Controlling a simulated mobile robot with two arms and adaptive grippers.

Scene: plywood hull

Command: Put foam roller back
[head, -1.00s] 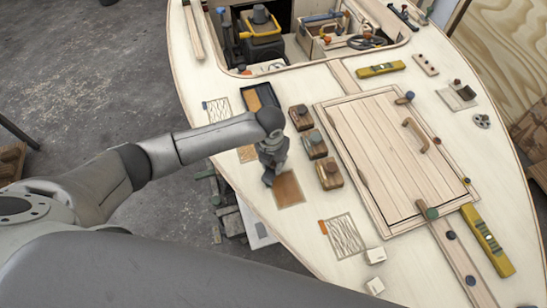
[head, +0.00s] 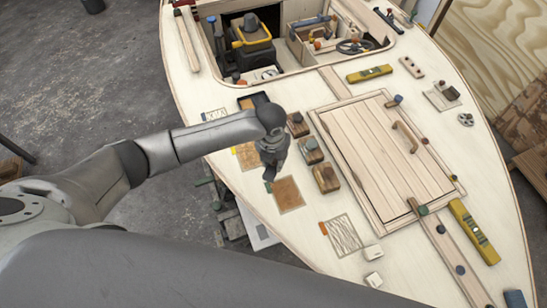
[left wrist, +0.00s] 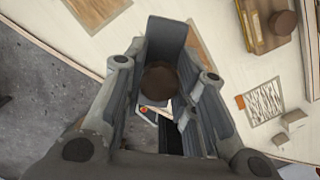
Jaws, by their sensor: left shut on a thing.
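My left gripper (head: 271,178) is over the left side of the pale deck, just left of a brown rectangular patch (head: 287,193). In the left wrist view its fingers (left wrist: 160,95) are closed around a dark brown rounded piece (left wrist: 160,82), the visible part of what I take to be the foam roller. The fingers hide most of it, so its full shape and tilt cannot be told. A dark shallow tray (head: 254,99) lies behind my arm, partly covered by it. My right gripper is not in view.
Several wooden blocks with dark knobs stand just right of the gripper, such as this one (head: 326,178). The planked hatch (head: 385,155) with a handle lies further right. Yellow levels (head: 472,231) and an open tool well (head: 290,55) surround it. The deck edge drops to the floor at left.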

